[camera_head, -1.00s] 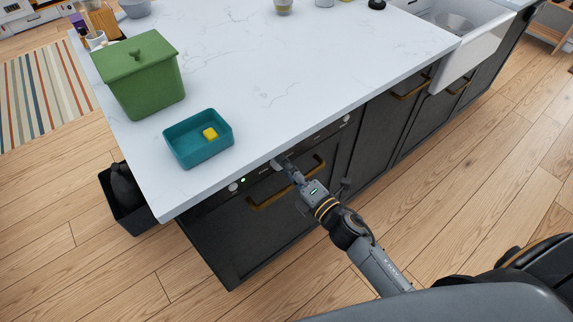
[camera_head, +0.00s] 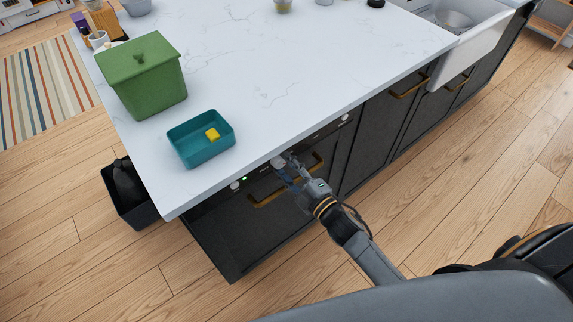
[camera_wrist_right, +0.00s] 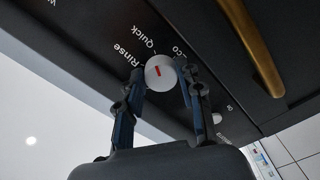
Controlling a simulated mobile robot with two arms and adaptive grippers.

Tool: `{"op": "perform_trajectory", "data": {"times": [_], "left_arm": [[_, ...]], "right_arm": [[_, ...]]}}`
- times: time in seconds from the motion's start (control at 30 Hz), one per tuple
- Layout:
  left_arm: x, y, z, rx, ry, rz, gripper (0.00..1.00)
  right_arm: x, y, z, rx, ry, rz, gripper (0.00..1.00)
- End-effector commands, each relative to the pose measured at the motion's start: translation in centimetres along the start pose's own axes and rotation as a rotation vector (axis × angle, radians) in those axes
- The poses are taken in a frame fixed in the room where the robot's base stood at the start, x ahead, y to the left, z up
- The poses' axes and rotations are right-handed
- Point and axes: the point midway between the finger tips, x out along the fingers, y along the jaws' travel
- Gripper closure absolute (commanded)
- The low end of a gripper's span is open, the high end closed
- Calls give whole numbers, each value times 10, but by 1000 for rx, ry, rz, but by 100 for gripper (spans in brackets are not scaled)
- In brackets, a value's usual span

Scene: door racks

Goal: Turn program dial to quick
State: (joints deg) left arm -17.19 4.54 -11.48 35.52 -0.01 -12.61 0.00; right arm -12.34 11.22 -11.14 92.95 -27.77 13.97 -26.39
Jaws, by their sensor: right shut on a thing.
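The program dial (camera_wrist_right: 160,72) is a round white knob with a short red mark, on the dark front panel under the countertop. Printed labels Rinse, Quick and Eco stand around it in the wrist view. The mark lies near the dial's middle, and I cannot tell for sure which label it lines up with. My right gripper (camera_wrist_right: 163,80) has one finger on each side of the dial and is shut on it. In the head view the right gripper (camera_head: 285,164) is at the panel, partly hiding the dial (camera_head: 277,162). My left gripper is not in view.
A brass handle (camera_wrist_right: 252,45) runs close to the dial, below it in the head view. Another white knob (camera_head: 235,186) and a green light sit left on the panel. A teal tray (camera_head: 201,151) with a yellow block and a green bin (camera_head: 147,85) stand on the counter.

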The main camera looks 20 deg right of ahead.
Motion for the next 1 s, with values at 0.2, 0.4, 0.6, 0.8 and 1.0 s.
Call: {"op": "perform_trajectory", "data": {"times": [0.2,0.4,0.6,0.8,1.0], "left_arm": [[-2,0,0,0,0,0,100],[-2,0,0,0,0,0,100],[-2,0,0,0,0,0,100],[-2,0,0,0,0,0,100],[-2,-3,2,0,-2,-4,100]], "right_arm": [[0,1,0,30,1,1,95],[0,1,0,33,1,1,95],[0,1,0,33,1,1,59],[0,0,0,32,1,1,41],[-1,0,0,32,0,0,41]]}}
